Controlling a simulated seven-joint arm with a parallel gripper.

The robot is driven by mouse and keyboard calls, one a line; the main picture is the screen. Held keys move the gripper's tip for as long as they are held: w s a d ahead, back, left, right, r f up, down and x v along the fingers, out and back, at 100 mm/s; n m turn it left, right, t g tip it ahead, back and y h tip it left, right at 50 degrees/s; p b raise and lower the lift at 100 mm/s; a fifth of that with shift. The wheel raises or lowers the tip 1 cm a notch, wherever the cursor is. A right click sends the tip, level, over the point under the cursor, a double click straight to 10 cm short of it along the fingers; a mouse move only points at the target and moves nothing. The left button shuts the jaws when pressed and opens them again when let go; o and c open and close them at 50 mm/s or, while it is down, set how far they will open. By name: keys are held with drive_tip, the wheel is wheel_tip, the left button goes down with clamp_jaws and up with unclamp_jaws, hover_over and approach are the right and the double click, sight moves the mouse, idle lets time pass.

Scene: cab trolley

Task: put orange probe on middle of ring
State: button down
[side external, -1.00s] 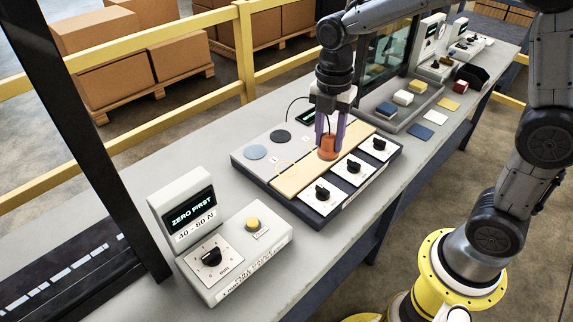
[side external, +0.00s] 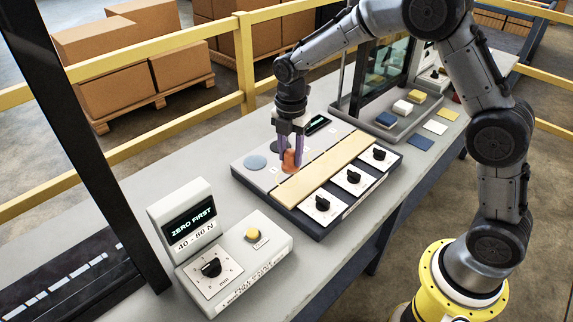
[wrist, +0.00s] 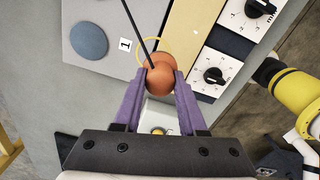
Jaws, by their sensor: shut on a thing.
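The orange probe (side external: 290,161) is rounded, with a thin dark cable that shows in the wrist view. My gripper (side external: 291,166) is shut on the probe (wrist: 161,77), with one purple finger on each side. In the wrist view, the thin yellow ring (wrist: 138,47) lies on the grey panel, to the left of the tan strip. The probe covers the ring's lower right part in that view and appears off its middle. In the side view the ring is largely hidden by the probe and fingers. I cannot tell whether the probe touches the panel.
A blue-grey disc (side external: 255,162) lies left on the panel. A tan strip (side external: 322,172) and several black knobs lie to the right. A control box (side external: 240,262) with a yellow button stands nearer. A grey tray (side external: 385,128) with coloured blocks is behind.

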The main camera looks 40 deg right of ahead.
sight(287, 166)
drive_tip(key=shift+w+f, duration=0.6)
drive_tip(key=shift+f, duration=1.65)
drive_tip(key=shift+f, duration=0.1)
drive_tip(key=shift+c, duration=2.3)
unclamp_jaws()
